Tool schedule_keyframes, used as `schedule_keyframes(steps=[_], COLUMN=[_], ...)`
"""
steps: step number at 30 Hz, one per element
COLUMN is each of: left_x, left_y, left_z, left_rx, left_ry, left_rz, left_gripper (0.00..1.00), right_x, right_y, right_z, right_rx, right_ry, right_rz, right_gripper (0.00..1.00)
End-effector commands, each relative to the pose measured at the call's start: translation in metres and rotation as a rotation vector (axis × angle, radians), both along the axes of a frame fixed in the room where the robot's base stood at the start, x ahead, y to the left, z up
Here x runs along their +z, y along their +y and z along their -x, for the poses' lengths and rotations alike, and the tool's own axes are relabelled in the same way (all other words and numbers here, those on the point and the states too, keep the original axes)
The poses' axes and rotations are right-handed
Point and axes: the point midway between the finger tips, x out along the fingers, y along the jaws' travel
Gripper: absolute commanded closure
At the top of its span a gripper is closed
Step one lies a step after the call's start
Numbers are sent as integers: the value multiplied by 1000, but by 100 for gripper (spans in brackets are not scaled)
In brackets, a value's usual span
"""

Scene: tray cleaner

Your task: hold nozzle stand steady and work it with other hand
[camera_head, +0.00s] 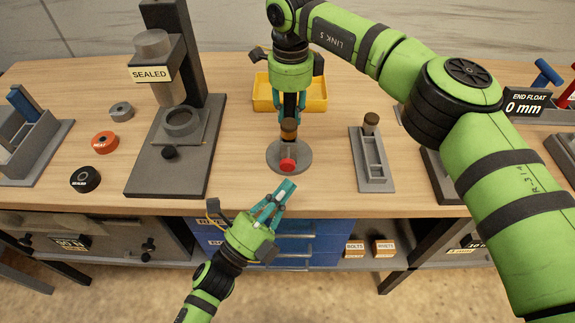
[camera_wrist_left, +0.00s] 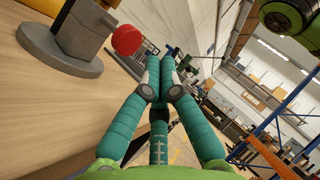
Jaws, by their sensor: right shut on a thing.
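The nozzle stand has a round grey base (camera_head: 277,155) and a red knob (camera_head: 287,165) facing the table's front edge. The knob also shows in the left wrist view (camera_wrist_left: 127,40), beside the grey post. My right gripper (camera_head: 289,112) comes down from above and is shut on a brown-topped piece (camera_head: 289,127) over the stand. I cannot tell whether this piece touches the stand, since its lower end is hidden. My left gripper (camera_head: 286,187) is in front of and below the red knob, apart from it. Its fingertips are together with nothing between them.
A yellow bin (camera_head: 265,94) stands behind the right gripper. A press marked SEALED (camera_head: 165,187) stands to the left, and a slotted grey holder (camera_head: 374,176) with a brown-topped tool to the right. My right arm crosses the right side.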

Motion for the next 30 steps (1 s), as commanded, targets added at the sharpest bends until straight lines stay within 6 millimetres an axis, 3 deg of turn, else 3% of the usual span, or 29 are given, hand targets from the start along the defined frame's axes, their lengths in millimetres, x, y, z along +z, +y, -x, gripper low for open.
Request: schedule_keyframes(steps=[7,30], left_x=[1,1], left_y=[0,0], left_z=[-13,-13], left_rx=[1,1], left_ry=[-1,0], left_rz=[1,1], left_gripper=[100,100], right_x=[1,1], right_y=[0,0], right_z=[0,0], right_rx=[0,0], right_ry=[-2,-2], right_rz=[-1,-1], right_gripper=[100,100])
